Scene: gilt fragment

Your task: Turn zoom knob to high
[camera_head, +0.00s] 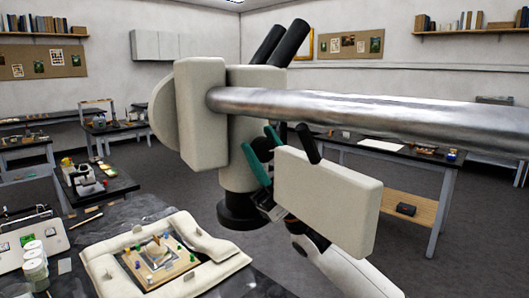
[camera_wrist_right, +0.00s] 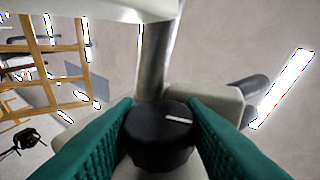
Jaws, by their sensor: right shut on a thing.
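A pale microscope head (camera_head: 243,170) hangs from a thick silver boom (camera_head: 380,107), with two black eyepieces (camera_head: 280,45) on top and a dark lens ring (camera_head: 238,211) below. In the right wrist view, the black zoom knob (camera_wrist_right: 158,138) sits between the green finger pads of my right gripper (camera_wrist_right: 160,106), which is shut on it. A white line on the knob's face points to the right, tilted slightly down. In the head view my right gripper (camera_head: 262,149) is at the microscope's side, and the knob is not clearly visible there. My left gripper is not in view.
Below the microscope, a small panel with a fragment (camera_head: 150,283) lies inside a pale padded ring (camera_head: 222,263) on the dark bench. White-lidded jars (camera_head: 36,270) and a pale box (camera_head: 20,255) stand at the left. The boom crosses above my right arm.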

